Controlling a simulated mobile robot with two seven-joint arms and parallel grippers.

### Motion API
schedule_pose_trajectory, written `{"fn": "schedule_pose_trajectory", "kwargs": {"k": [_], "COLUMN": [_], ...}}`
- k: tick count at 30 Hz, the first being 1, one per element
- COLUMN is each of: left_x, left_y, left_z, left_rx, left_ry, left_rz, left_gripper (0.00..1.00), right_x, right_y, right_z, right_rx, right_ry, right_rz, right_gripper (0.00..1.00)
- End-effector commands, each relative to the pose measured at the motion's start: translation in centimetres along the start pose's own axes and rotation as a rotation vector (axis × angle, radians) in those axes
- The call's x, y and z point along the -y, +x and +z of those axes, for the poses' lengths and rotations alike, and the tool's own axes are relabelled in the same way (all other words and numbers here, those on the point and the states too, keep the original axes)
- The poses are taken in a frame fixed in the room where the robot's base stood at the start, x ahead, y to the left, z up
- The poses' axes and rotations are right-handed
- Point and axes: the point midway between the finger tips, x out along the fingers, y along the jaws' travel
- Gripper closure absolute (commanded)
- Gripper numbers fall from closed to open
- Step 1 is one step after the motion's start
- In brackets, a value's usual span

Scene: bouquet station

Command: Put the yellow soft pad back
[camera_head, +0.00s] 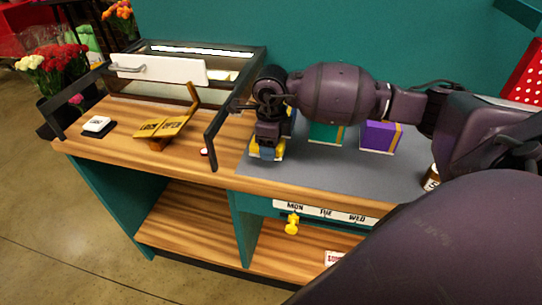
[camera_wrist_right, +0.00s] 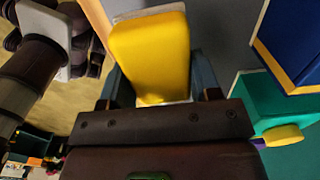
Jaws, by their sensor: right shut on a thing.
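The yellow soft pad (camera_wrist_right: 150,55) is a rounded yellow block with a pale base. It sits between the two fingers of my right gripper (camera_wrist_right: 160,88) in the right wrist view, and the gripper is shut on it. In the head view the right gripper (camera_head: 267,150) points down at the left end of the grey mat (camera_head: 330,170). Small yellow parts of the pad (camera_head: 254,150) show beside the fingers; the rest is hidden. I cannot tell whether the pad touches the mat.
A teal box (camera_head: 325,133) and a purple box (camera_head: 379,136) stand on the mat, right of the gripper. A blue box (camera_wrist_right: 293,40) is close by. A glass-sided case (camera_head: 205,75), a sign stand (camera_head: 165,128) and a white block (camera_head: 97,124) are at left.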

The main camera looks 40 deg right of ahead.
Motion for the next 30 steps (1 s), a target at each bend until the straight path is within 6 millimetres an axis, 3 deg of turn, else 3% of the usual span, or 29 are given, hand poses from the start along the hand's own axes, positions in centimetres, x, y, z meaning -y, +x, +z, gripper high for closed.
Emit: {"fn": "schedule_pose_trajectory", "kwargs": {"k": [5, 13, 25, 26, 30], "left_x": [0.0, 0.0, 0.0, 0.0, 0.0], "left_y": [0.0, 0.0, 0.2, 0.1, 0.1], "left_z": [0.0, 0.1, 0.4, 0.4, 0.3], "left_rx": [0.000, 0.001, 0.004, 0.004, 0.003], "left_ry": [0.000, 0.000, 0.001, 0.001, 0.000], "left_rz": [0.000, 0.000, 0.000, 0.000, 0.000], "left_gripper": [1.00, 1.00, 1.00, 1.00, 1.00], "right_x": [0.0, -0.1, 0.0, 0.0, 0.0], "right_y": [1.1, 4.4, 4.8, 4.8, 4.7], "right_z": [0.0, 0.0, 0.0, 0.0, 0.0], "right_rx": [-0.001, -0.002, -0.001, -0.001, 0.000], "right_ry": [0.001, 0.000, 0.000, 0.000, 0.000], "right_rz": [0.002, 0.002, 0.000, 0.000, 0.000], "right_gripper": [0.65, 0.65, 0.65, 0.38, 0.18]}}
